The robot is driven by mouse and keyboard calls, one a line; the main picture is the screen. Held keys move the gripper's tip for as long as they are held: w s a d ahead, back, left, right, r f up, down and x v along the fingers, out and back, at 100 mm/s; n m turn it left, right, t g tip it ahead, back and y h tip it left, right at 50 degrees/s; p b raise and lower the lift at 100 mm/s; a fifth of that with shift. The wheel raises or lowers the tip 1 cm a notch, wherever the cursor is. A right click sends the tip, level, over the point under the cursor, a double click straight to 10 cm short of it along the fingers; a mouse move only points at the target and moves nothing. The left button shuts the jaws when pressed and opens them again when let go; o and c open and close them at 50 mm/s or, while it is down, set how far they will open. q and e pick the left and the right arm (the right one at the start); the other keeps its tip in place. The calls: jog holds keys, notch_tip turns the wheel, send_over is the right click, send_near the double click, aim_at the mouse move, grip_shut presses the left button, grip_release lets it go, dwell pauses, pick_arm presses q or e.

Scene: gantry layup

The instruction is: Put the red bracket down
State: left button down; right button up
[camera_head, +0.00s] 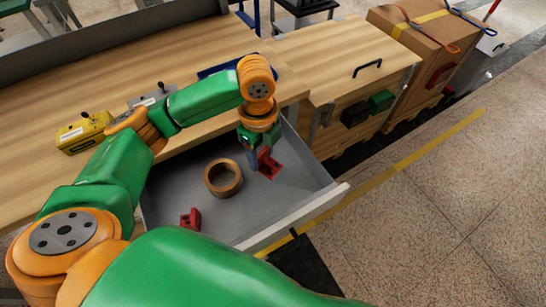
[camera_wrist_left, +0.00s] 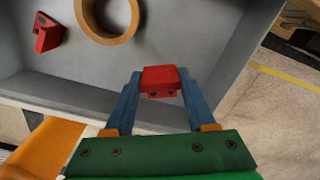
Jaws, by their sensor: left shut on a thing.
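My left gripper (camera_head: 254,160) reaches down into the open grey drawer (camera_head: 290,208). It is shut on a red bracket (camera_head: 269,166), near the drawer's right side. In the left wrist view the held bracket (camera_wrist_left: 160,79) sits between the blue fingertips of the left gripper (camera_wrist_left: 159,84). I cannot tell whether the bracket touches the drawer floor. A second red bracket (camera_head: 190,219) lies in the drawer near its front left, and it also shows in the left wrist view (camera_wrist_left: 47,34). My right gripper is not in view.
A brown ring (camera_head: 223,178) lies in the drawer between the two brackets. Drawer floor around it is bare. The drawer's pale front edge (camera_head: 300,216) rises on the near side. A yellow tool (camera_head: 84,132) rests on the wooden bench (camera_head: 50,103); a wooden cabinet (camera_head: 345,60) stands right.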

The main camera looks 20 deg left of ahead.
aim_at(276, 165)
pick_arm(q)
jog(key=w+f, duration=0.1)
jog(key=w+d+f, duration=0.1)
jog(key=f, duration=0.1)
jog(key=w+d+f, duration=0.1)
jog(key=f, duration=0.1)
jog(key=shift+d+b, duration=0.1)
jog(key=shift+b, duration=0.25)
notch_tip(276, 165, down, 3)
jog(key=shift+w+r, duration=0.1)
jog(key=shift+f, duration=0.3)
jog(key=shift+c, duration=1.1)
grip_release()
jog(key=shift+f, duration=0.1)
notch_tip(276, 165, up, 12)
jog(key=p, duration=0.1)
